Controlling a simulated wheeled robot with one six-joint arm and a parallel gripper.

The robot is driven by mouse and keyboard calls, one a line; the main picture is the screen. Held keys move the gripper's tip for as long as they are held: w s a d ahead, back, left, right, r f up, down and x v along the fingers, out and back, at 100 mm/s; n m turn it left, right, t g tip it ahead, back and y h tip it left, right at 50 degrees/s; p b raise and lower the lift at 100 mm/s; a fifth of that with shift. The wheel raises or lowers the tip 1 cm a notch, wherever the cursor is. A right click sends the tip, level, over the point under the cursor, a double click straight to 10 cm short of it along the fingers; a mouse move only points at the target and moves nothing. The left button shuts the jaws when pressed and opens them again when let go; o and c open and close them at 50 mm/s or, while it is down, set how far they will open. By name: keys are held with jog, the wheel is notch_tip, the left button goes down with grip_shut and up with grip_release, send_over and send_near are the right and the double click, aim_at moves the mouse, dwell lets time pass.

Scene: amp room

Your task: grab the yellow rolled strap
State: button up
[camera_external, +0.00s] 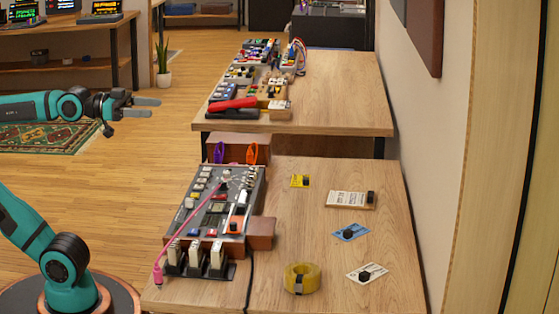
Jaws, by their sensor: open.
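The yellow rolled strap (302,278) is a thick round coil with a hole through it. It sits at the front of the near wooden table (329,220), right of a pedalboard, and nothing holds it. My gripper (158,107) is at the upper left, over the floor and left of both tables. It points to the right. Its two grey fingers are apart with nothing between them. It is well away from the strap and higher than the table.
A pedalboard (215,210) with a pink cable (170,246) fills the near table's left side. A second table (345,95) behind carries more pedals. A wall stands close on the right.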

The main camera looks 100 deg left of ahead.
jog(key=o, duration=0.5)
jog(key=m+g, duration=0.6)
jog(key=g, duration=1.1)
send_over(302, 272)
jog(key=d, duration=0.2)
jog(key=f, duration=2.8)
jog(key=shift+w+f, duration=0.3)
jog(key=shift+f, duration=0.1)
jog(key=shift+s+d+f, duration=0.1)
jog(key=shift+f, duration=1.2)
jog(key=shift+s+f, duration=0.1)
jog(key=shift+f, duration=1.2)
